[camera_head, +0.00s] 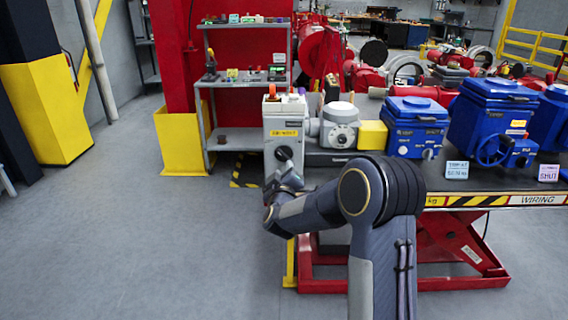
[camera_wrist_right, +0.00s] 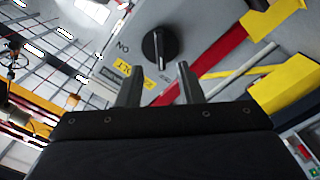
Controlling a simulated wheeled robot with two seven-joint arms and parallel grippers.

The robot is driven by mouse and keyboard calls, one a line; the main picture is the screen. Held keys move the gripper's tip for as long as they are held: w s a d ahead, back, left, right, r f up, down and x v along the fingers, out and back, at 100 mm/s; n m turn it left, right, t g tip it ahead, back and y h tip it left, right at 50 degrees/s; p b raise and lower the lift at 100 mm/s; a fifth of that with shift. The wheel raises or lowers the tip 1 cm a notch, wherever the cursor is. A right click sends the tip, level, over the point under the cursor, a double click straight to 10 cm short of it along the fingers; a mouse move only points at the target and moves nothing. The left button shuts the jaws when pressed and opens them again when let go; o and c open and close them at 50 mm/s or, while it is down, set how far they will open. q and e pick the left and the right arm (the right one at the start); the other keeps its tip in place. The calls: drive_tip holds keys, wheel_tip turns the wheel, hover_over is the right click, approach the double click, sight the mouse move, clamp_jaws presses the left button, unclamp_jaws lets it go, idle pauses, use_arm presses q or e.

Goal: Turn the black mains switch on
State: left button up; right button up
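The black mains switch (camera_head: 284,153) is a round knob on the front of a grey box (camera_head: 283,122), which stands at the left end of the workbench. The knob also shows in the right wrist view (camera_wrist_right: 160,47), with a raised bar across it and a letter marking "ON" beside it. My right gripper (camera_head: 285,172) is just below and in front of the switch in the head view. In the right wrist view its two fingers (camera_wrist_right: 157,80) are apart with nothing between them, and the knob lies beyond the tips. My left gripper is not in view.
A grey-and-white actuator (camera_head: 338,125) and blue actuators (camera_head: 416,112) stand on the bench right of the box. A shelf (camera_head: 238,84) and a red column with a yellow base (camera_head: 181,142) stand behind left. The floor (camera_head: 150,250) at left is clear.

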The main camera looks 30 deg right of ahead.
sight(284, 158)
drive_tip(key=x, duration=0.6)
drive_tip(key=shift+w+d+p, duration=0.15)
drive_tip(key=shift+w+p, duration=0.2)
drive_tip(key=shift+p, duration=0.05)
clamp_jaws()
